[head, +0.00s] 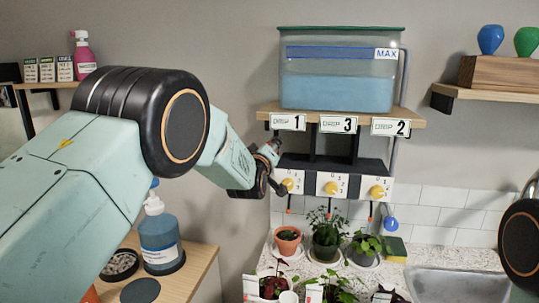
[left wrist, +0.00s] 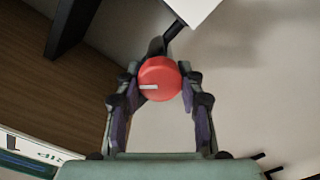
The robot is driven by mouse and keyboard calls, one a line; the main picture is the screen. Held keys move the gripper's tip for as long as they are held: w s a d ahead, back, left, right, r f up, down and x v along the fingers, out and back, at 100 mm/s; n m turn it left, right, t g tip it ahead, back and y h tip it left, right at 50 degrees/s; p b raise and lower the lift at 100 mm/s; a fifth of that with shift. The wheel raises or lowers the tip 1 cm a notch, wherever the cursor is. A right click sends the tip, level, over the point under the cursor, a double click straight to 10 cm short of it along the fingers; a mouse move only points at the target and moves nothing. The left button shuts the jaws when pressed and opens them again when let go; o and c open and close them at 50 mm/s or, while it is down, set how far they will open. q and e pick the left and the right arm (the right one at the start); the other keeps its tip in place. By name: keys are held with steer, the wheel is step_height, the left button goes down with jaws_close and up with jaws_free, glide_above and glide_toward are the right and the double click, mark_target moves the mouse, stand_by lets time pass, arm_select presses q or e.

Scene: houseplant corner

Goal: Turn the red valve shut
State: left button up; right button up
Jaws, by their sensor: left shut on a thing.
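The red valve (left wrist: 160,78) shows in the left wrist view as a round red knob with a white mark pointing left. My left gripper (left wrist: 159,86) has a finger on each side of the knob and is shut on it. In the head view my left gripper (head: 271,167) is at the left end of the dark bar under the tank shelf, beside the label reading 1. The valve is mostly hidden there by the gripper. My right gripper is out of view; only a dark joint of my right arm shows at the right edge.
A water tank (head: 338,75) marked MAX stands on a wooden shelf (head: 420,118). Several yellow dials (head: 333,188) sit below it, with potted plants (head: 325,235) underneath. A blue pump bottle (head: 159,237) stands on the lower left wooden top. A sink (head: 450,283) is at lower right.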

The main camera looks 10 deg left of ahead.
arm_select(q)
steer(key=n+b, duration=0.2)
steer(key=n, duration=0.2)
steer(key=shift+a+f+n, duration=0.1)
steer(key=shift+n, duration=0.2)
steer(key=shift+n+b, duration=0.85)
steer(key=shift+n, duration=1.65)
steer(key=o, duration=1.1)
steer(key=shift+o, duration=0.2)
steer(key=shift+s, duration=0.15)
steer(key=s, duration=1.1)
steer(key=shift+s, duration=0.4)
steer(key=shift+f, duration=0.1)
